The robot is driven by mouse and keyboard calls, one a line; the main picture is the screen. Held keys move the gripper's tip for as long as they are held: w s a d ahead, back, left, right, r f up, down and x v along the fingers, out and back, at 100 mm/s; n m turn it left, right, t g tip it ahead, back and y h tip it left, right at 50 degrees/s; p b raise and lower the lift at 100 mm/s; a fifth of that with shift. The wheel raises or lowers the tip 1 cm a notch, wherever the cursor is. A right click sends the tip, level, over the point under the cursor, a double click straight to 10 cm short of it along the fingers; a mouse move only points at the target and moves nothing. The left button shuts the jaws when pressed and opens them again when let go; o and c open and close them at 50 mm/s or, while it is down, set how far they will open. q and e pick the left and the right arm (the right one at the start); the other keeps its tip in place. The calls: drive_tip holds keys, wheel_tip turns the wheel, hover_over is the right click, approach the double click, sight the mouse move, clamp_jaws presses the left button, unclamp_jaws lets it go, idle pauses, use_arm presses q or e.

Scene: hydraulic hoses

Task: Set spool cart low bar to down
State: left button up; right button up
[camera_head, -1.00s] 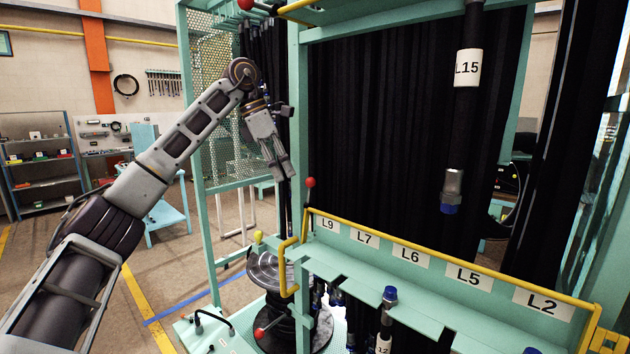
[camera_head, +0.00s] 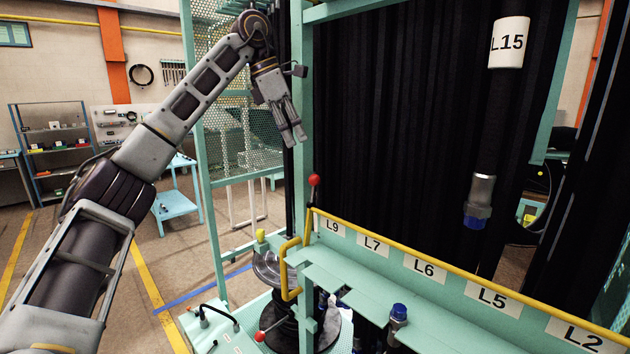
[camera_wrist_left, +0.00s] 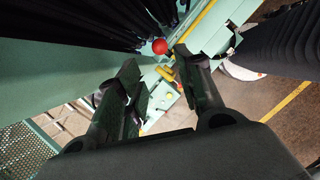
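The yellow low bar (camera_head: 450,265) of the teal spool cart runs along the top of the shelf with the hose labels. Near its left end a lever with a red ball knob (camera_head: 314,180) stands upright. The knob also shows in the left wrist view (camera_wrist_left: 160,46), beyond the fingertips and between them. My left gripper (camera_head: 295,140) points down, above and slightly left of the knob, apart from it. In the left wrist view its fingers (camera_wrist_left: 157,62) are spread and empty. My right gripper is in no view.
The cart's teal post (camera_head: 299,100) stands right beside my left gripper. Open floor lies left.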

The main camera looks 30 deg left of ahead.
sight(314, 180)
use_arm(q)
drive_tip(key=shift+p+x, duration=0.3)
drive_tip(key=shift+x, duration=6.65)
drive_tip(key=shift+c, duration=0.2)
clamp_jaws()
